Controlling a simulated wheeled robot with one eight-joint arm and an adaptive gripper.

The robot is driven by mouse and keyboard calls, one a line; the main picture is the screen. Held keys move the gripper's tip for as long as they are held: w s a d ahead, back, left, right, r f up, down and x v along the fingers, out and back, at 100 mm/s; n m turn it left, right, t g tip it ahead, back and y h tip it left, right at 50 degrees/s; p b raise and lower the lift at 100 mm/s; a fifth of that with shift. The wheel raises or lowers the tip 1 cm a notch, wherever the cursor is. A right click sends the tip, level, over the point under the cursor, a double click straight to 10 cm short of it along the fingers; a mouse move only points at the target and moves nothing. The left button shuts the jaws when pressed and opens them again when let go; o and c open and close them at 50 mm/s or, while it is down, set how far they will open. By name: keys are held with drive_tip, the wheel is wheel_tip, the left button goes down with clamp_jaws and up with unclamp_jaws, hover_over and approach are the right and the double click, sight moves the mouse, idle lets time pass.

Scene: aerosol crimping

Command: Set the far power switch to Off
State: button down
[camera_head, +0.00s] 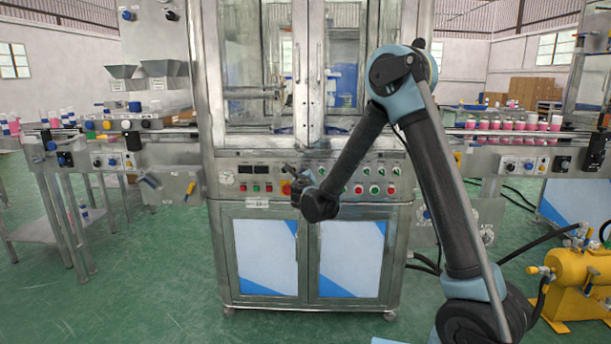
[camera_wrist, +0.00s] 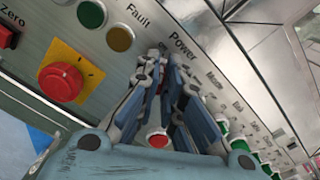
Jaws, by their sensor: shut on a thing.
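The control panel (camera_head: 375,172) of the tall machine cabinet carries rows of buttons and switches. My gripper (camera_head: 290,172) reaches to its middle. In the wrist view my gripper (camera_wrist: 166,58) has its fingertips close together at the panel, just under the "Power" label (camera_wrist: 182,47). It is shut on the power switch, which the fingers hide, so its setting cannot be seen. A red button (camera_wrist: 157,139) shows between the finger linkages.
A red emergency stop on a yellow plate (camera_wrist: 62,82) lies left of my gripper, with green (camera_wrist: 91,13) and amber (camera_wrist: 120,38) lamps above. Green buttons (camera_wrist: 238,146) lie to the right. Conveyors with pink-and-white cans (camera_head: 513,125) flank the cabinet. Green floor in front is open.

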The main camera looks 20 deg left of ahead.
drive_tip(key=c, duration=1.7)
unclamp_jaws()
drive_tip(key=shift+s, duration=0.15)
drive_tip(key=v, duration=1.1)
drive_tip(key=shift+s+f, duration=0.1)
drive_tip(key=shift+s, duration=0.25)
drive_tip(key=shift+d, duration=0.15)
